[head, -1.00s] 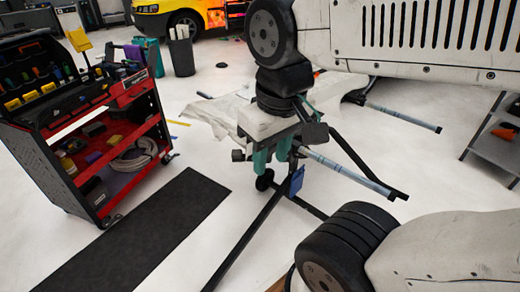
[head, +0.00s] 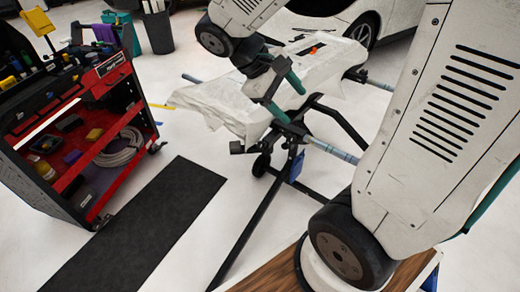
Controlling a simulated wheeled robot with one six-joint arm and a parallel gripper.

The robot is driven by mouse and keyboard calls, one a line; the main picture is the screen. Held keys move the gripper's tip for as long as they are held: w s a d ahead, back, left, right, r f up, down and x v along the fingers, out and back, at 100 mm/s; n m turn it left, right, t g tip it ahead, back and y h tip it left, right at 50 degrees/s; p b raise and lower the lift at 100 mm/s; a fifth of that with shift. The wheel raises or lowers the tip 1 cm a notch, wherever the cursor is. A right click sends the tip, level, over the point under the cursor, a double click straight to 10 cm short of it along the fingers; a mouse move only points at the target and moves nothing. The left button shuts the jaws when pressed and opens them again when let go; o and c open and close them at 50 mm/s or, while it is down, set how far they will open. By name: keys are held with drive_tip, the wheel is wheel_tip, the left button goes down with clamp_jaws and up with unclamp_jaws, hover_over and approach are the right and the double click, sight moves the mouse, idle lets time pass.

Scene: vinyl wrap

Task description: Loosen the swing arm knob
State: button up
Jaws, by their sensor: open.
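A black stand (head: 262,215) with swing arms stands mid-picture in the head view, with a white wrapped part (head: 225,103) lying across its top. Grey padded arms (head: 335,150) stick out from it. A small black knob-like part (head: 237,147) shows at its left side, and a rounder black one (head: 261,165) sits lower; I cannot tell which is the swing arm knob. My gripper (head: 295,108) has two teal fingers spread apart with nothing seen between them. It is over the stand's top, above and right of these parts. Some of the stand's joints are hidden behind it.
A red and black tool cart (head: 75,130) stands at the left. A dark mat (head: 150,225) lies on the white floor before it. A bin (head: 158,30) and a white car (head: 375,20) are behind. A wooden-topped surface (head: 405,272) is at the bottom right.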

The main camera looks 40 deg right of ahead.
sight(261, 148)
drive_tip(key=w+d+f+n+t+h, duration=0.1)
drive_tip(key=w+d+f+n+h, duration=0.3)
drive_tip(key=w+f+n+h, duration=0.85)
drive_tip(key=w+a+f+n+t+y, duration=0.1)
drive_tip(key=w+f+n+t, duration=0.15)
drive_tip(key=f, duration=0.65)
drive_tip(key=w+a+f+n+t+y, duration=0.1)
drive_tip(key=w+f+n+t, duration=0.2)
drive_tip(key=f, duration=0.7)
drive_tip(key=w+f+n+t+y, duration=0.1)
drive_tip(key=w+f+n+t, duration=0.15)
drive_tip(key=f+t, duration=0.45)
drive_tip(key=w+d, duration=0.1)
drive_tip(key=d, duration=0.1)
drive_tip(key=w+d+f+g, duration=0.1)
drive_tip(key=d, duration=0.1)
drive_tip(key=w+d+f+m+g, duration=0.1)
drive_tip(key=d, duration=0.1)
drive_tip(key=shift+d+f, duration=0.1)
drive_tip(key=shift+d, duration=0.1)
drive_tip(key=c, duration=1)
